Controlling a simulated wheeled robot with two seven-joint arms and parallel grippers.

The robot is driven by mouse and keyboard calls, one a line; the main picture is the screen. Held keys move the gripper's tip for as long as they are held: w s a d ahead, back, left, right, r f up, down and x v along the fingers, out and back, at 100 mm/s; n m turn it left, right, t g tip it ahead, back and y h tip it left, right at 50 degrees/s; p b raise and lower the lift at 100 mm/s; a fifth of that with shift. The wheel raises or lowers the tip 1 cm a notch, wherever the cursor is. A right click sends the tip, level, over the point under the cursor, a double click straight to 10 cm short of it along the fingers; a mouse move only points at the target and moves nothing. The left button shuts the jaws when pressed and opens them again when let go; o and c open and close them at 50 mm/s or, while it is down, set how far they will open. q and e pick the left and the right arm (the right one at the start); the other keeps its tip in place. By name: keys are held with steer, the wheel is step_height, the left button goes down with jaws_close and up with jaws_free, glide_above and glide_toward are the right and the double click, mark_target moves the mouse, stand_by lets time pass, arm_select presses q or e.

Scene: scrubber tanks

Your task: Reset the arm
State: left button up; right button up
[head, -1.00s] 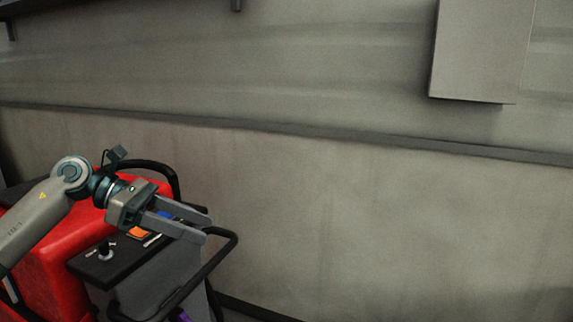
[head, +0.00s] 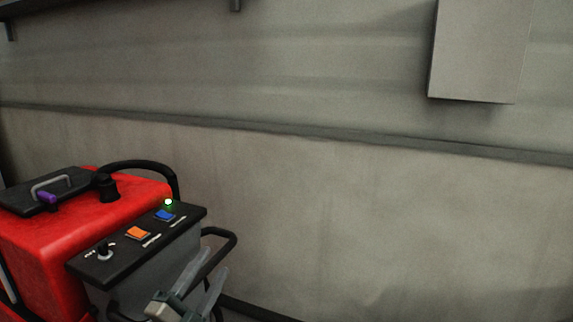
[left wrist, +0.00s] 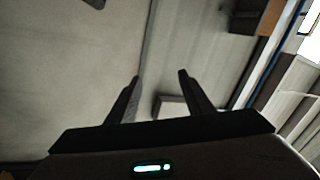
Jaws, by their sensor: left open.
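My left gripper (head: 206,281) is low in the head view, in front of the scrubber's rear handle. Its two fingers are spread with nothing between them. In the left wrist view the same gripper (left wrist: 160,78) shows two dark fingers apart, with the wall behind them. The rest of my left arm is out of the head view. My right gripper is not in view.
The red scrubber (head: 60,240) stands at the left, with a black control panel (head: 115,262) carrying an orange button (head: 138,233), a blue button (head: 165,215), a knob and a lit green lamp (head: 168,202). A grey box (head: 480,50) hangs on the wall (head: 380,230).

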arm_select(q)
steer(key=s+a+f+n+g+y, duration=0.35)
steer(key=s+f+n, duration=0.2)
steer(key=f, duration=0.55)
steer(key=s+a+f+n+g+y, duration=0.4)
steer(key=s+f, duration=0.3)
steer(key=f, duration=0.4)
steer(key=s+d+f+n+g, duration=0.1)
steer(key=s+f+n+g, duration=0.4)
steer(key=s, duration=0.8)
steer(key=s+d+f+n+g, duration=0.1)
steer(key=s+f+g, duration=0.3)
steer(key=s+f, duration=0.55)
step_height(320, 180, down, 25)
steer(key=s, duration=0.2)
steer(key=s+a+f, duration=0.1)
steer(key=s+f, duration=1.3)
steer(key=f, duration=0.3)
steer(key=shift+s+m+g+h, duration=0.15)
steer(key=shift+m+g+h, duration=0.2)
steer(key=shift+g, duration=0.1)
